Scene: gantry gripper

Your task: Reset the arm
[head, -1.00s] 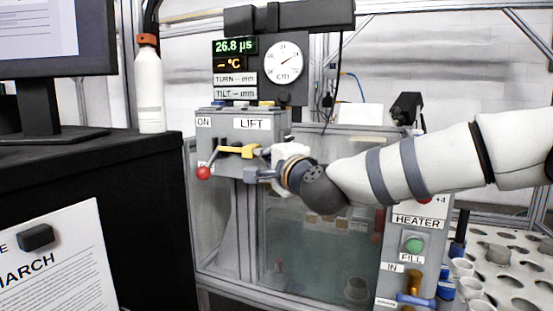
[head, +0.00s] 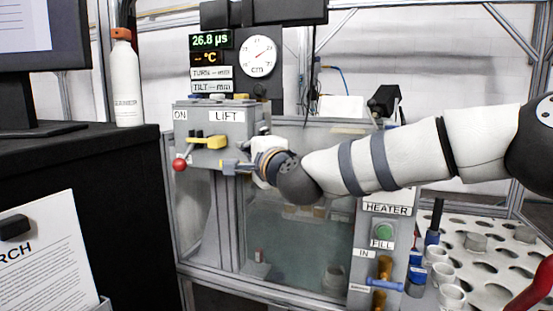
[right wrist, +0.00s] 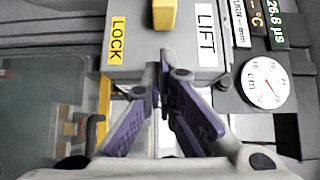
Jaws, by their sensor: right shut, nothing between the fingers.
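The grey LIFT box (head: 205,168) stands at the left of the tank. A yellow handle (head: 208,142) sticks out of its front, below the ON and LIFT labels, and a red ball knob (head: 179,164) sits at its left. My right gripper (head: 226,166) is shut and empty, just below and right of the yellow handle and apart from it. In the right wrist view its purple fingers (right wrist: 162,72) meet at the tips, with the yellow handle (right wrist: 164,15) beyond them between the LOCK and LIFT labels. My left gripper is out of view.
The glass-walled tank (head: 290,245) lies under my right arm. The HEATER and FILL panel (head: 383,225) stands at its right. A white rack with holes (head: 480,262) is at far right. A white bottle (head: 124,85) and a monitor (head: 40,40) stand on the black cabinet at left.

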